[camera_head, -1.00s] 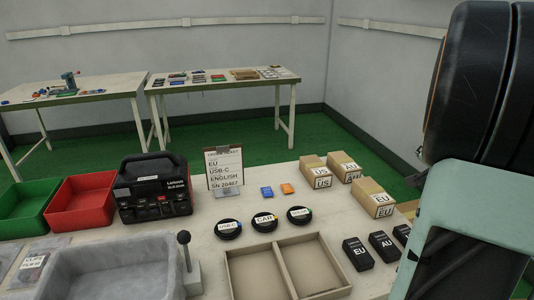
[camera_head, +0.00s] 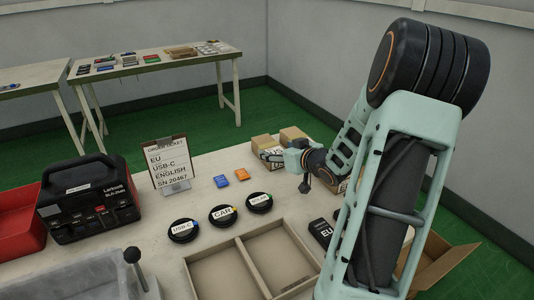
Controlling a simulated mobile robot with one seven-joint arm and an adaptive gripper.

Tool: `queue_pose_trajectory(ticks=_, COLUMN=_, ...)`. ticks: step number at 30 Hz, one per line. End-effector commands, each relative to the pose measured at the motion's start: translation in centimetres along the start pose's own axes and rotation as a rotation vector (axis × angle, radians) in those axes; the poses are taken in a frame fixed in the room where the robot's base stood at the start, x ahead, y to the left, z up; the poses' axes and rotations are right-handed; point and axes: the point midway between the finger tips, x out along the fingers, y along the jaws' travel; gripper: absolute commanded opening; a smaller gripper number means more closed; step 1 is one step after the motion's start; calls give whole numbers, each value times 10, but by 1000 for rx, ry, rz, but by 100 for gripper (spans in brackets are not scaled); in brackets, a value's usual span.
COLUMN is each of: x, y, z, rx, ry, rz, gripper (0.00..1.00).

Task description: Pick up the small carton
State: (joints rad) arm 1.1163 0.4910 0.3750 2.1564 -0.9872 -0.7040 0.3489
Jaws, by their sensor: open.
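Small tan cartons stand at the back right of the table. The left one (camera_head: 263,142), labelled US in the earlier frame, is partly hidden by my gripper. A second carton (camera_head: 292,134) stands just right of it, its label hidden. The carton labelled EU in the earlier frame is mostly hidden behind my arm. My gripper (camera_head: 269,157) is open, small in the picture, in front of the left carton. I cannot tell whether it touches that carton.
The order ticket (camera_head: 168,160) reads EU, USB-C, ENGLISH. A black power station (camera_head: 90,205) stands left. An open cardboard box (camera_head: 447,258) is at right.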

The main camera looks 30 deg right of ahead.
Motion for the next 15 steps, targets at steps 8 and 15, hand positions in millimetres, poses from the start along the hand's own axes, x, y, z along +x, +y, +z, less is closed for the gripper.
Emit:
queue_pose_trajectory(ticks=8, x=27, y=0, z=0, rx=0, ry=0, rz=1, gripper=70)
queue_pose_trajectory(ticks=15, x=62, y=1, z=-3, rx=1, ry=0, rz=1, gripper=70)
